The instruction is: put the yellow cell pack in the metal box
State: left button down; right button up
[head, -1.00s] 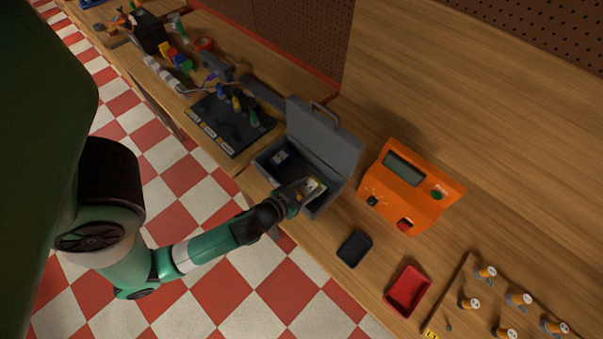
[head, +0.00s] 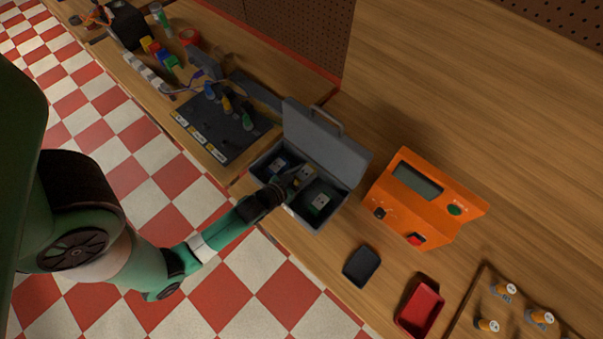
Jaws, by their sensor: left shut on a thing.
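The grey metal box (head: 347,180) stands on the bench with its lid open toward the back. My left gripper (head: 296,181) reaches over its front wall and is shut on the yellow cell pack (head: 305,173), small and partly hidden by the fingers. The pack is at the middle of the box opening; I cannot tell whether it touches the box floor. Inside the box, a dark pack with a pale label (head: 279,166) lies to the left, and a dark pack with a green edge (head: 320,202) lies to the right. My right gripper is not in view.
An orange tester (head: 425,200) stands right of the box. A dark tray (head: 361,266) and a red tray (head: 420,306) lie in front of it. A black mat (head: 215,130) with tools is at the left. Several orange-topped cells (head: 503,289) stand at lower right.

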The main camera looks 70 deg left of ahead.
aim_at(304, 177)
pick_arm(q)
jog(key=f+b, duration=0.1)
jog(key=a+f+b, duration=0.1)
jog(key=f, duration=0.1)
jog(key=shift+w+f+b, duration=0.1)
jog(key=shift+f+b, duration=0.15)
jog(key=shift+b, duration=0.15)
jog(key=shift+d+f, duration=0.15)
jog(key=shift+f, duration=0.15)
jog(key=shift+r, duration=0.25)
jog(key=shift+f, duration=0.25)
jog(key=shift+c, duration=1.6)
grip_release()
